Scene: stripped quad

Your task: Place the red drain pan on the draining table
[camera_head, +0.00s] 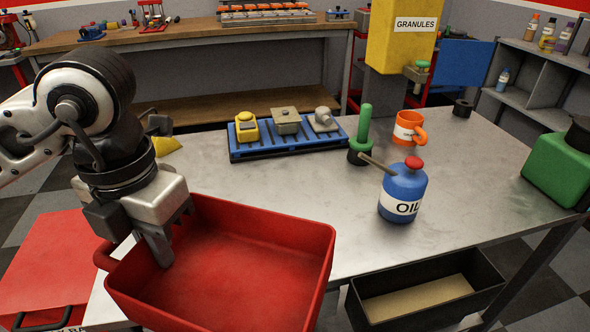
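The red drain pan (236,276) is a deep, empty open tray with sloping walls at the bottom centre; its near edge is cut off by the picture. My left gripper (160,245) points down over its left rim, by the side handle. A finger shows against the pan's inner wall; the rest is hidden, so I cannot tell whether it is shut on the rim. The grey metal table (460,170), which may be the draining table, stands behind and right of the pan. What bears the pan is hidden. My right gripper is not in view.
On the metal table stand a blue rack (285,146) with several parts, a green-handled tool (363,130), an orange mug (407,130), a blue oil can (403,190) and a green can (558,165). A black tray (480,275) is below. The table's front middle is clear.

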